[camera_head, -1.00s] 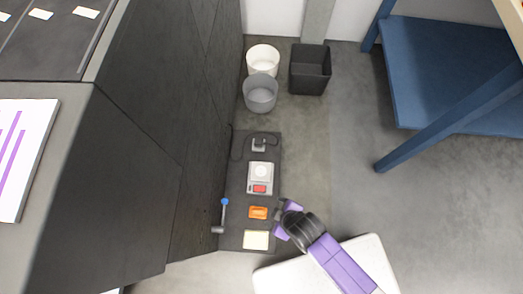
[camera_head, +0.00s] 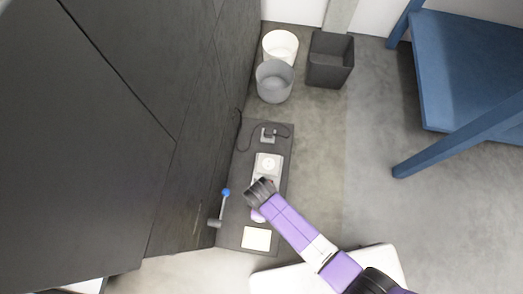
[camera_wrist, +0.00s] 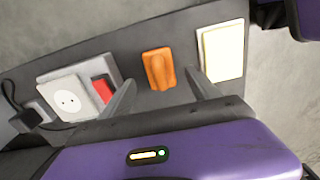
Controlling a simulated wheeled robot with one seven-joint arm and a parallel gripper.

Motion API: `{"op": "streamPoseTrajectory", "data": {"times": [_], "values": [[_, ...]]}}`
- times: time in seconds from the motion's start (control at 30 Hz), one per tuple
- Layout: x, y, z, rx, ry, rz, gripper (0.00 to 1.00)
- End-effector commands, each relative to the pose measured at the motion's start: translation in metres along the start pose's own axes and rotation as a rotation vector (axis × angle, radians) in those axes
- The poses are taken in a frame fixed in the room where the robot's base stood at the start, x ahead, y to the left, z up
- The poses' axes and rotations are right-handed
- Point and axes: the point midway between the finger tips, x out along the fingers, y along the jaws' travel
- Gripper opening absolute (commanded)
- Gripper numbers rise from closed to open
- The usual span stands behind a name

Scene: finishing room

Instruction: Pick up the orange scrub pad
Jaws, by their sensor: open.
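The orange scrub pad (camera_wrist: 159,69) lies on a long dark grey board (camera_head: 284,160), between a grey device with a red part and a cream pad. In the wrist view it sits beyond and between the two fingers of my gripper (camera_wrist: 162,78). The fingers are spread apart and empty, and I cannot tell the exact gap to the pad. In the head view my arm and gripper hide the pad.
The grey device with a white round face (camera_head: 268,163) and the cream pad (camera_head: 256,238) flank the spot. A blue-knobbed lever (camera_head: 226,193) stands at the left by the dark wall (camera_head: 120,170). Bins (camera_head: 274,83) stand farther back, and a blue table (camera_head: 460,70) is at the right.

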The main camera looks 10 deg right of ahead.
Motion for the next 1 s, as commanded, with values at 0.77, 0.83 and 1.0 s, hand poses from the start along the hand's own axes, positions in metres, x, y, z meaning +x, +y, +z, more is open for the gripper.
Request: {"op": "streamPoseTrajectory", "data": {"times": [0.77, 0.83, 1.0], "values": [[0.038, 0.000, 0.000, 0.000, 0.001, 0.000, 0.22], [0.038, 0.000, 0.000, 0.000, 0.001, 0.000, 0.08], [0.038, 0.000, 0.000, 0.000, 0.001, 0.000, 0.04]]}}
